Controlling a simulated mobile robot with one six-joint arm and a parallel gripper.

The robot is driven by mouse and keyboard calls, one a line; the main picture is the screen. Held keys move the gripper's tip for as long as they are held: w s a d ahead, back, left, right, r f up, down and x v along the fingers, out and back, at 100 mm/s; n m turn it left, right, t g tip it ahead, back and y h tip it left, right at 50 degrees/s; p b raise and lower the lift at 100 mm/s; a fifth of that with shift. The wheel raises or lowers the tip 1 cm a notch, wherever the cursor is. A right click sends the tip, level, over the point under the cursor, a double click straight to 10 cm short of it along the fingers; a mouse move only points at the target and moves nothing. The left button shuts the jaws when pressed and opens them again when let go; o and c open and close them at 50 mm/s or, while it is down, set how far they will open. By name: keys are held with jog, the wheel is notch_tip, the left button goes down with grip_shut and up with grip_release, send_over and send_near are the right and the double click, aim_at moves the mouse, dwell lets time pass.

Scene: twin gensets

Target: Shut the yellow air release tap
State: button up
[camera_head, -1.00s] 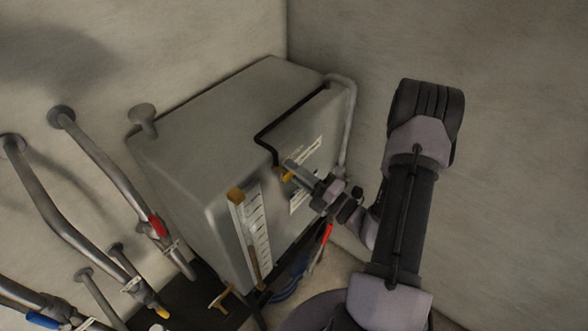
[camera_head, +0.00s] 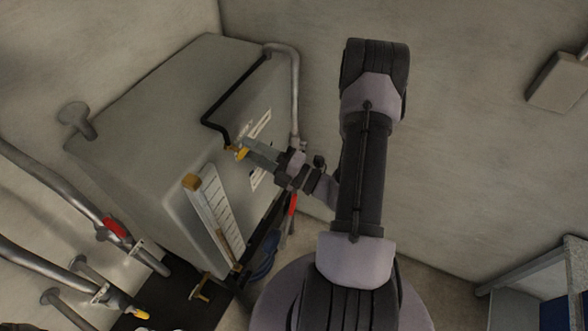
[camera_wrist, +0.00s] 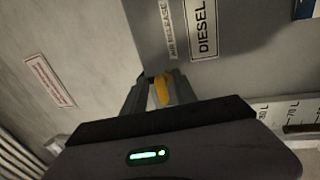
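The yellow air release tap (camera_head: 241,153) is on the front face of the grey diesel tank (camera_head: 150,125), near the lower end of a black pipe. My gripper (camera_head: 248,147) is at the tap. In the wrist view the tap's yellow lever (camera_wrist: 162,89) lies between the two fingertips of my gripper (camera_wrist: 161,86). The fingers stand apart, one on each side of the lever. The lever is close to the right finger; I cannot tell whether it touches. The tap's body is largely hidden by the fingers.
A sight gauge (camera_head: 214,218) with a scale is on the tank face, left of my arm. A red-handled valve (camera_head: 292,204) is below the gripper. Pipes with a red handle (camera_head: 115,227) are at left. A grey wall box (camera_head: 558,82) is at right.

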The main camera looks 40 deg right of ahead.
jog(key=b+v, duration=0.1)
jog(key=v, duration=1.5)
jog(key=shift+b, duration=0.4)
jog(key=shift+w, duration=0.1)
jog(key=a+f+m+g+h+b, duration=0.1)
jog(key=a+f+m+g+b, duration=0.2)
jog(key=a+m+b, duration=0.5)
jog(key=s+a+f+m+g+h+b, duration=0.1)
jog(key=a+f+m+g+b, duration=0.3)
jog(key=a+m+b, duration=0.4)
jog(key=a+f+m+g+h+b, duration=0.3)
jog(key=a+m+g+b, duration=0.3)
jog(key=m+b, duration=0.4)
jog(key=shift+s+a+b, duration=0.35)
jog(key=shift+a+b, duration=0.2)
jog(key=shift+a, duration=0.35)
